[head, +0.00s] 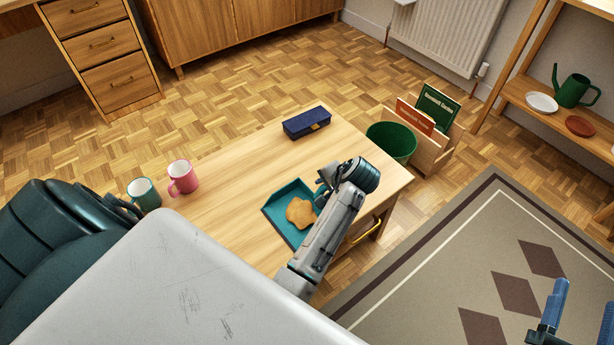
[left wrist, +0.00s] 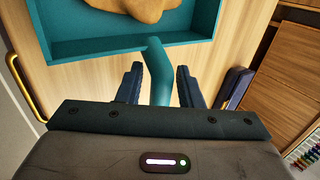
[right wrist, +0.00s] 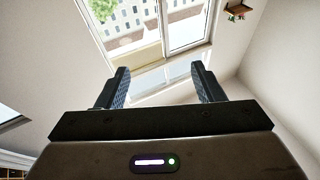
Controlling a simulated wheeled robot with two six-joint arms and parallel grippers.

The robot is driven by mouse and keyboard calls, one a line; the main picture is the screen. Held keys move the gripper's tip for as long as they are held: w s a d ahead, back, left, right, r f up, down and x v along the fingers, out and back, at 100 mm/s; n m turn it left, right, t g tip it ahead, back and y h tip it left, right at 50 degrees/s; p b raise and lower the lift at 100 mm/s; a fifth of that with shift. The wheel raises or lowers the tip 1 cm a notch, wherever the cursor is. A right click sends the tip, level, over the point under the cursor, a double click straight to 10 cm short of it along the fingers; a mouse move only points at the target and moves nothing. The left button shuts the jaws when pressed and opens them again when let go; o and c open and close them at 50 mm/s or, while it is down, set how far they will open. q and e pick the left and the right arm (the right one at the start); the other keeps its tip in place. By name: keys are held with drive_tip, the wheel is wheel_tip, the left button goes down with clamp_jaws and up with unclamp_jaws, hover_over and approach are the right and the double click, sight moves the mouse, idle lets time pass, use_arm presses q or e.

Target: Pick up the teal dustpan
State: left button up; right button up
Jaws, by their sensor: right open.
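The teal dustpan (head: 277,207) lies on the low wooden table, with a crumpled tan thing (head: 300,212) in its pan. In the left wrist view the dustpan (left wrist: 110,47) is ahead of my left gripper (left wrist: 160,70). Its handle (left wrist: 156,60) runs between the two fingers, with a narrow gap showing on each side. In the head view my left gripper (head: 322,193) is over the dustpan's right side, and its arm partly hides the dustpan. My right gripper (right wrist: 160,85) is open and empty. It also shows at the lower right of the head view (head: 580,315).
A dark blue case (head: 306,122), a pink mug (head: 183,177) and a teal mug (head: 144,194) stand on the table (head: 232,165). A green bin (head: 391,142) and a wooden rack (head: 430,155) stand beyond its right end. The rug (head: 450,240) is clear.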

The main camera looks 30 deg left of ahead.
use_arm(q)
clamp_jaws()
